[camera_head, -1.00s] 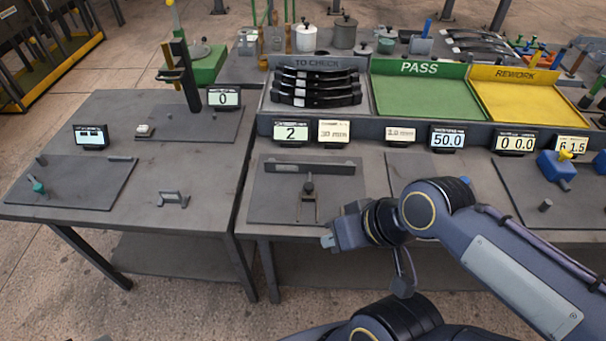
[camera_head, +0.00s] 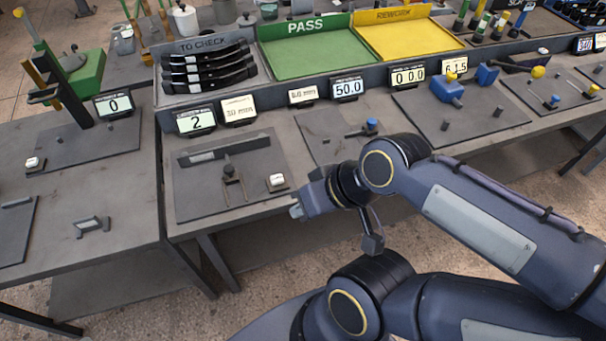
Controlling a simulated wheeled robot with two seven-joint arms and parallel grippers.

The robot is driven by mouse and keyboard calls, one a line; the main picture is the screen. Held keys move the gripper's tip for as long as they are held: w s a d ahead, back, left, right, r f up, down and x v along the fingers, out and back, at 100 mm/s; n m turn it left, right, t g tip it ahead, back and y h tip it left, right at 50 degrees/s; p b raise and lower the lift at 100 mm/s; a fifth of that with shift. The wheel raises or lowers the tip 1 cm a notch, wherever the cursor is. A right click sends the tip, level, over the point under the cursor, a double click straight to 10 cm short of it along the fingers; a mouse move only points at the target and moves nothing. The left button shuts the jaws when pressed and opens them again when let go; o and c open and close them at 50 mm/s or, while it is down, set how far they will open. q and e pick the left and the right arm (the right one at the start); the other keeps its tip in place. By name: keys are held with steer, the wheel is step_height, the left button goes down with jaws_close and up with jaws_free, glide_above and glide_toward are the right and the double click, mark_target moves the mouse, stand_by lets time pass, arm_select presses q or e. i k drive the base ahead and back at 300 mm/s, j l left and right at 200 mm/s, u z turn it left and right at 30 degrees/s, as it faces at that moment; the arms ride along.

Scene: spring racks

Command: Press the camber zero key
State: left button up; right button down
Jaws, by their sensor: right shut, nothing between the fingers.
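A small white key (camera_head: 277,181) sits on the right part of a dark fixture plate (camera_head: 200,204), behind which a display (camera_head: 196,120) reads 2. The display's small heading is too blurred to read surely, so I cannot confirm that this is the camber zero key. My right gripper (camera_head: 296,211) is shut and empty, just right of and nearer than the white key, with a visible gap between them. Its fingertips point left, near the bench's front edge. My left gripper is out of view.
A bar (camera_head: 216,150) and a small fork-shaped stand (camera_head: 230,182) are on the same plate. Another white key (camera_head: 35,163) lies on the left bench, near a display reading 0 (camera_head: 114,104). Black springs (camera_head: 205,70), a green PASS tray (camera_head: 315,50) and a yellow REWORK tray (camera_head: 405,38) stand behind.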

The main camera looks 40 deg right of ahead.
mark_target(275, 179)
steer(key=z, duration=1.05)
